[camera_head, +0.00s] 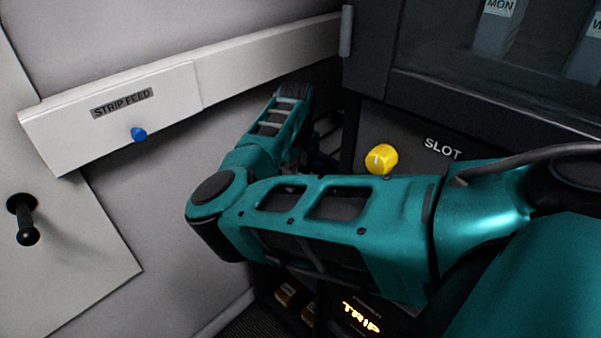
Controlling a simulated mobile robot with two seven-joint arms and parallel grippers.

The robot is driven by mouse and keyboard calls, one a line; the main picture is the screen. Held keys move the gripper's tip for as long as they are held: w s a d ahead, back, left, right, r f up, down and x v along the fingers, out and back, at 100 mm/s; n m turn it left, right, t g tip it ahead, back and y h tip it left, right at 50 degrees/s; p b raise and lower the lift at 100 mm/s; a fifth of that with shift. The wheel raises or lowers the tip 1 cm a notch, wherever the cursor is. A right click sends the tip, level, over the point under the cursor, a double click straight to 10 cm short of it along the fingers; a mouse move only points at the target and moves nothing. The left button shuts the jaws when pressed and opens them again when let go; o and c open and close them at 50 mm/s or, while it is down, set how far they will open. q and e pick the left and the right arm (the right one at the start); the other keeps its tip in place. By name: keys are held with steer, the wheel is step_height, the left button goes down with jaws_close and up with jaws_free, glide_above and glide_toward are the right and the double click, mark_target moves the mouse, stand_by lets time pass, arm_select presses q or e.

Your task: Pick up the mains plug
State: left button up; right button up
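I see no mains plug in the head view. My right arm comes in from the right and bends at an elbow left of the middle. Its far part reaches up toward the corner between the white wall strip and the dark cabinet. Dark parts show in the gap behind this arm, too small and shaded to make out. I cannot pick out the fingers of my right gripper. My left arm and gripper are not in the picture.
A white strip feed rail (160,98) with a blue knob (138,134) runs along the wall. A black handle (26,222) sits on a pale panel at left. The dark cabinet (410,128) has a yellow knob (381,159).

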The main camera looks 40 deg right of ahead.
steer(key=shift+r, duration=0.1)
step_height(320, 180, up, 19)
step_height(320, 180, up, 4)
steer(key=p, duration=0.3)
glide_above(297, 175)
steer(key=shift+r+b, duration=0.15)
steer(key=shift+b, duration=0.15)
stand_by(0.4)
